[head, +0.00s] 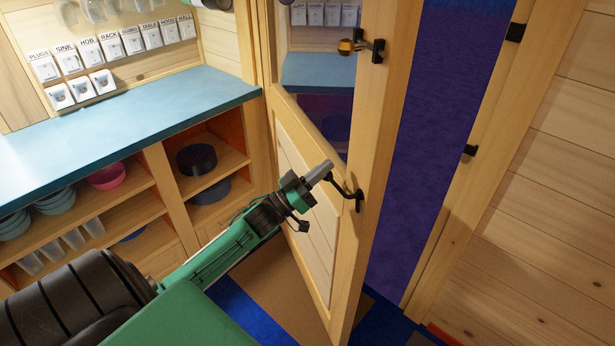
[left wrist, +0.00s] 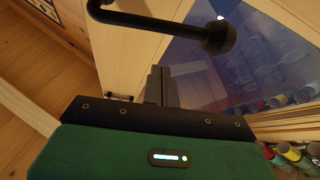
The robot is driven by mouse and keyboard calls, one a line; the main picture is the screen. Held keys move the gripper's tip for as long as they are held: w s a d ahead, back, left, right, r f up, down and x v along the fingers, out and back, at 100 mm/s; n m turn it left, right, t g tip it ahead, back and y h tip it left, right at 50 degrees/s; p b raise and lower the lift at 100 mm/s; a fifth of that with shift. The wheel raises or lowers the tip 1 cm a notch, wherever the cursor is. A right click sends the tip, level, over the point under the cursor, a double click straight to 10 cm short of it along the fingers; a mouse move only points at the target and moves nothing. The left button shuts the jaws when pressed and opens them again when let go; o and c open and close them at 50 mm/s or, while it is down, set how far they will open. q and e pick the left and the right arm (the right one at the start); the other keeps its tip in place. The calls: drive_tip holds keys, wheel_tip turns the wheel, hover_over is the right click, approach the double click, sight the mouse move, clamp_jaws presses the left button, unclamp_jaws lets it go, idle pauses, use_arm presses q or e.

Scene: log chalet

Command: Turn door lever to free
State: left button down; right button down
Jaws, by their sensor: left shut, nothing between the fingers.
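The wooden door (head: 364,150) stands ajar, with a gap between its edge and the jamb. Its black lever (head: 347,191) sits low on the door and slants up and left from its mount towards my left gripper. My left gripper (head: 321,171) is shut and empty, its fingertips at the lever's free end in the head view. In the left wrist view the lever (left wrist: 160,22), with its round knob end, passes just beyond the shut fingers (left wrist: 160,82); I cannot tell whether they touch. My right gripper is not in view.
A brass-knobbed latch (head: 362,47) sits higher on the door. The jamb (head: 465,180) carries black fittings. At left, a blue counter (head: 130,105) stands over shelves with bowls and cups. Labelled switches (head: 105,45) line the wall. Purple shows through the gap.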

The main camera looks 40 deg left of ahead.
use_arm(q)
drive_tip(key=f, duration=0.2)
drive_tip(key=d+f, duration=0.1)
drive_tip(key=f, duration=0.1)
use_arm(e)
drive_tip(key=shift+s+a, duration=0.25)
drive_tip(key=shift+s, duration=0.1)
use_arm(q)
drive_tip(key=shift+n+p, duration=0.3)
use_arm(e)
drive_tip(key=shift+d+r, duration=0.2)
use_arm(q)
drive_tip(key=shift+f+n+y+p, duration=0.3)
drive_tip(key=shift+n+y, duration=0.3)
drive_tip(key=shift+n, duration=0.1)
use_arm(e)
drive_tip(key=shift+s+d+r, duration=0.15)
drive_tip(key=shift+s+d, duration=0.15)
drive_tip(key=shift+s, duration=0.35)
